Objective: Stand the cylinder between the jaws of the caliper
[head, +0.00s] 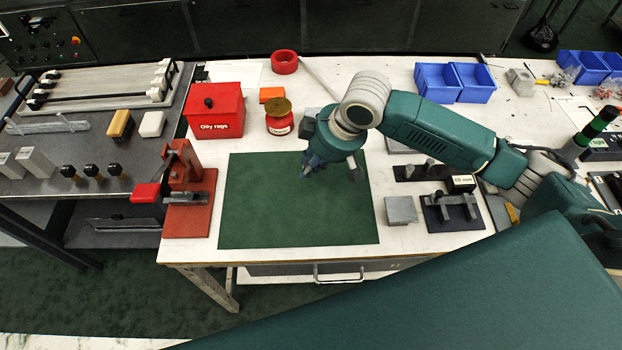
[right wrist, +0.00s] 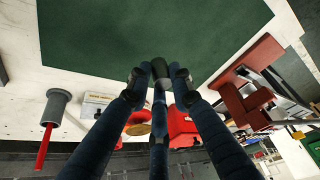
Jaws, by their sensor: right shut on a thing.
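My right gripper (head: 312,168) is above the back part of the green mat. In the right wrist view my right gripper (right wrist: 159,78) has its fingers drawn together on a small dark grey rounded piece, seemingly the cylinder (right wrist: 160,71), mostly hidden by the fingers. The caliper (head: 460,183) appears to be the black plate with grey upright jaws and a small box with an "mm" readout, right of the mat and well away from the gripper. Nothing large stands between its jaws. My left gripper is not in view.
The green mat (head: 260,205) is otherwise clear. A red press (head: 186,200) and red oily rags box (head: 214,110) stand left. A grey block (head: 401,210) and a black stand with grey uprights (head: 455,212) are in front of the caliper. Blue bins (head: 455,82) are behind.

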